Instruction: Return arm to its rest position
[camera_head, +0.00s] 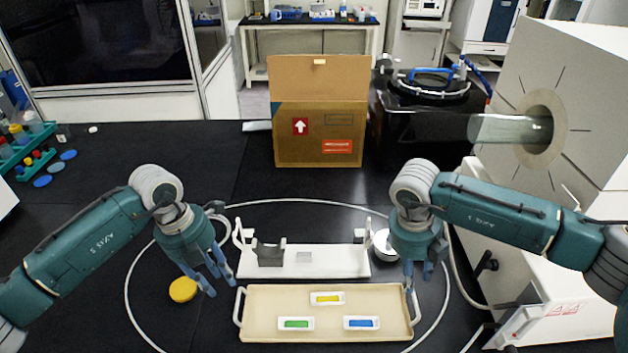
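My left arm comes in from the left, and its gripper (223,281) hangs above the black table, left of the white stand. Its blue fingers are spread apart with nothing between them. My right arm comes in from the right, and its gripper (417,277) points down near the right end of the stand, above the tray's right rear corner. Its fingers look apart, and no object shows between them. Both arms are bent at the elbow. Neither gripper clearly touches anything.
A beige tray (261,330) holds green, yellow and blue pieces in white frames. Behind it is the white stand (335,262). A yellow disc (182,290) lies left. A cardboard box (318,145) stands at the back. The white machine (580,90) with a glass cylinder (500,128) is right.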

